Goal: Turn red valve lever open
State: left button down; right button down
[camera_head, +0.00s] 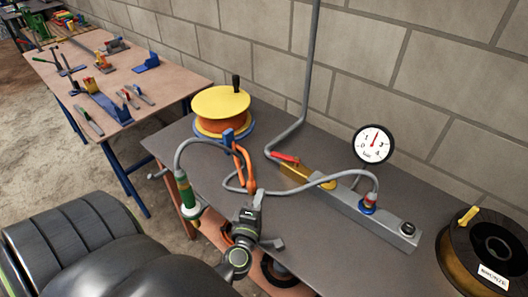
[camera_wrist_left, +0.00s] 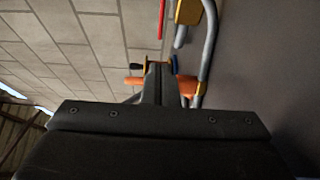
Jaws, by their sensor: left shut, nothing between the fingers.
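The red valve lever (camera_head: 284,158) lies low at the left end of the yellow valve block (camera_head: 297,172), roughly along the grey manifold bar. In the left wrist view the lever is a thin red strip (camera_wrist_left: 161,16) at the top edge, left of the yellow part (camera_wrist_left: 188,11). My left gripper (camera_head: 252,196) is shut and empty, to the left of the lever, on the near side, and apart from it. In the wrist view the shut fingers (camera_wrist_left: 155,84) hide part of what lies behind them. My right gripper is in neither view.
A grey hose (camera_head: 307,193) loops across the bench near my left gripper. A yellow-orange spool (camera_head: 221,107) stands behind it, a pressure gauge (camera_head: 373,144) at the right, and a dark spool (camera_head: 455,262) at the right edge. The bench (camera_head: 330,240) is bare in front of the manifold.

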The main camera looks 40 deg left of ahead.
pick_arm(q)
jog(key=shift+s, duration=0.1)
jog(key=shift+a+r+n, duration=0.25)
jog(key=shift+n, duration=0.45)
jog(key=n, duration=0.2)
jog(key=a+r+n+y, duration=0.1)
jog(key=n, duration=0.1)
jog(key=shift+s+a+r+g, duration=0.15)
jog(key=shift+a+r+g, duration=0.05)
jog(key=shift+g, duration=0.2)
jog(key=n, duration=0.3)
jog(key=r+n, duration=0.1)
jog(key=shift+a+g+b, duration=0.4)
jog(key=n+h, duration=0.1)
jog(key=n, duration=0.3)
jog(key=n+g+h, duration=0.1)
jog(key=n+h, duration=0.2)
send_near(285, 157)
jog(key=w+a+f, duration=0.2)
jog(key=w, duration=0.1)
jog(key=shift+w+a+f, duration=0.25)
jog(key=shift+a, duration=0.05)
jog(key=shift+w+a, duration=0.25)
jog(key=shift+w, duration=0.45)
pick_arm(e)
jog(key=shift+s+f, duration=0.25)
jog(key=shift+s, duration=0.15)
pick_arm(q)
jog(key=shift+s+p, duration=0.15)
jog(key=shift+p, duration=0.15)
